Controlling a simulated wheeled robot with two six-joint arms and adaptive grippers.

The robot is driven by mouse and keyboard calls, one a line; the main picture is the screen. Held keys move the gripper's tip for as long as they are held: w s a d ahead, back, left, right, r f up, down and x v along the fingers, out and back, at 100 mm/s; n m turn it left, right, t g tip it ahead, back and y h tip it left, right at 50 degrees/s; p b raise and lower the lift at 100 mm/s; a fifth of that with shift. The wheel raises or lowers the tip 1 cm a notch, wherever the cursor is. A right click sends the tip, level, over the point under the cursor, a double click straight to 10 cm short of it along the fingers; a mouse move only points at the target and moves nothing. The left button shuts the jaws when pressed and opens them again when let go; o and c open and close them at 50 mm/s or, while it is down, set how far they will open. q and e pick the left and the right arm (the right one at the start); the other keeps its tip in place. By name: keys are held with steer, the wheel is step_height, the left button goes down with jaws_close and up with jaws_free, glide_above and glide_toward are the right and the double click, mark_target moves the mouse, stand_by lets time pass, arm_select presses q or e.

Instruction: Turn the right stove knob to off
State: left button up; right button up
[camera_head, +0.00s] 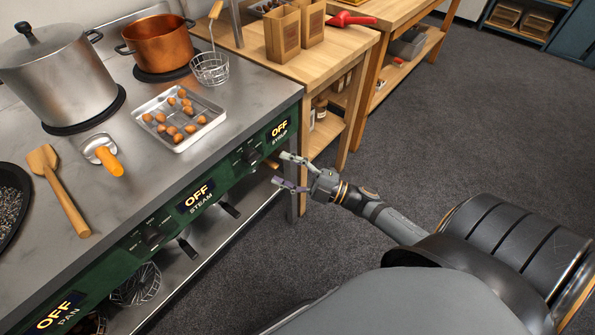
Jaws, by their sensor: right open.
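The green stove front carries dark knobs and lit labels. The right knob (251,155) sits beside the SYRUP label (279,131), which reads OFF. The middle knob (151,236) sits beside the STEAM label (196,195), also reading OFF. The PAN label (60,314) at the lower left reads OFF too. No contact with the knob can be seen. My left gripper is not in view.
A metal tray (206,125) of chestnuts, a copper pot (158,44), a steel pot (62,82) and a wooden spatula (62,195) rest on the stove top. A wooden table (345,45) with paper bags (283,36) adjoins it. The floor right of the stove is clear.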

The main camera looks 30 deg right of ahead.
steer(key=v, duration=0.4)
steer(key=shift+s+d+f, duration=0.1)
steer(key=shift+s+d, duration=0.15)
steer(key=shift+s, duration=0.1)
